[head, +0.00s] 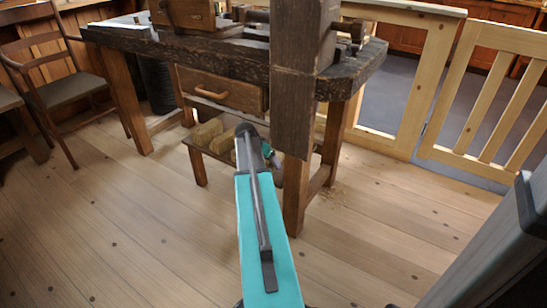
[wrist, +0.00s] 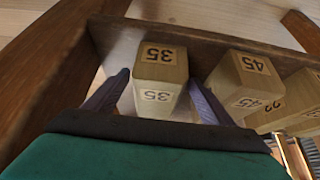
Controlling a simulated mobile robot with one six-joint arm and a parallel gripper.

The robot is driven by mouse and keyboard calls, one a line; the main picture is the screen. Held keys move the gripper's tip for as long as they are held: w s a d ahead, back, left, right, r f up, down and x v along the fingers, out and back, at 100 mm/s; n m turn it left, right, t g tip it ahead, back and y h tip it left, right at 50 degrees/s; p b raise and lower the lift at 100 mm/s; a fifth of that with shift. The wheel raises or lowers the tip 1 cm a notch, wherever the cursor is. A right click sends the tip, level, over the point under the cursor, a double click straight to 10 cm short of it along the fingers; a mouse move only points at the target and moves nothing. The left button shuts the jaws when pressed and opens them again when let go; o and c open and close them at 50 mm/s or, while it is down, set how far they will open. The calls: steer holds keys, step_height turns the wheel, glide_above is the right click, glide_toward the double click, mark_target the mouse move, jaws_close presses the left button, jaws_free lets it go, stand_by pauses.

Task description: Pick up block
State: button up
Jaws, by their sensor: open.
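Several pale wooden blocks lie on the low shelf under a dark workbench. In the wrist view, a block marked 35 (wrist: 158,68) is in the middle, with a block marked 45 (wrist: 245,80) to its right. My gripper (wrist: 158,80) is open, with one finger on each side of the 35 block in the picture. Gaps show beside the block, and I cannot tell how deep it lies between the fingers. In the head view, blocks (head: 207,133) show on the shelf left of my arm; my gripper (head: 270,157) is mostly hidden behind my arm.
The workbench (head: 235,62) has a drawer (head: 222,90) above the shelf and wooden legs around it. A dark upright wooden piece (head: 303,80) hangs at its front, close to my arm. More blocks (wrist: 290,100) lie at right in the wrist view. The floor (head: 130,230) in front is clear.

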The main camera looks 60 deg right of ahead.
steer(key=d+b, duration=0.1)
steer(key=d, duration=0.3)
steer(key=shift+d+f, duration=0.1)
steer(key=shift+d, duration=0.05)
steer(key=shift+d+f+b, duration=0.1)
steer(key=shift+f+b, duration=0.35)
steer(key=shift+b, duration=0.1)
steer(key=c, duration=1.4)
steer(key=shift+r+p, duration=0.25)
steer(key=shift+p, duration=0.05)
